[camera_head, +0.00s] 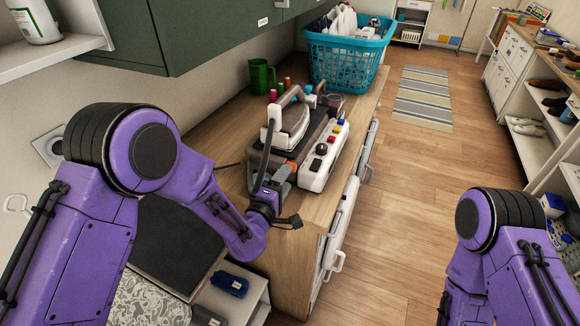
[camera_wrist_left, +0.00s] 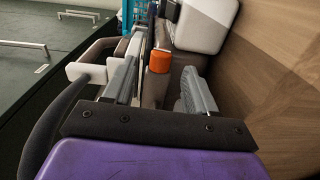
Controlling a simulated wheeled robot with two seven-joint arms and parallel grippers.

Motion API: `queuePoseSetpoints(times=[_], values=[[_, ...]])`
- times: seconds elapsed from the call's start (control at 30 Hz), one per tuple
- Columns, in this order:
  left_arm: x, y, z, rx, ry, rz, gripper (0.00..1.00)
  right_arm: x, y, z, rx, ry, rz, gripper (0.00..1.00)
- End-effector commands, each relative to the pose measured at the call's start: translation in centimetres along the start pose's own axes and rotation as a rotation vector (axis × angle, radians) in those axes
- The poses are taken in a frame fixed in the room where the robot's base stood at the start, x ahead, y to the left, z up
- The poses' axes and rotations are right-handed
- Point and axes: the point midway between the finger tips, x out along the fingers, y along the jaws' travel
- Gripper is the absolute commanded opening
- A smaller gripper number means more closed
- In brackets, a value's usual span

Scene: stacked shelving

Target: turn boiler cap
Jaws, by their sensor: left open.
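The boiler cap is orange (camera_head: 291,165) and sits on the near end of a grey and white ironing station (camera_head: 318,165) on the wooden counter. In the left wrist view the cap (camera_wrist_left: 159,62) stands between my two fingers, nearer the left one. My left gripper (camera_head: 280,174) is open at the cap, with fingers (camera_wrist_left: 163,82) apart; I cannot tell whether either touches it. The head view partly hides the fingertips. The iron (camera_head: 289,122) rests on the station behind the cap. My right gripper is out of view.
A teal laundry basket (camera_head: 347,58), a green mug (camera_head: 260,77) and thread spools (camera_head: 287,83) stand farther back on the counter (camera_head: 232,123). A green cabinet (camera_head: 215,35) hangs above. A blue object (camera_head: 230,285) lies low in front.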

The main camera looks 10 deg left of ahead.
Motion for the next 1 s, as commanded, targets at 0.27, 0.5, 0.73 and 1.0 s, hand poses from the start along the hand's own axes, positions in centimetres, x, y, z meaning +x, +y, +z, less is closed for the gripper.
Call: queuePoseSetpoints(times=[0.27,0.5,0.73,1.0], values=[[3.8,0.1,0.1,0.000,-0.002,0.000,0.57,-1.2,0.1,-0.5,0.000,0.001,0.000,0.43],[4.0,-0.1,0.2,0.000,-0.003,-0.001,0.57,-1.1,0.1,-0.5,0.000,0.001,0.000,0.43],[4.0,-0.1,0.2,0.000,-0.003,0.000,0.01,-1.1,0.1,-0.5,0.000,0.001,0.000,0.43],[3.9,0.8,0.1,-0.001,-0.002,-0.104,0.01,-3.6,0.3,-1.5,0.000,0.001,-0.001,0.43]])
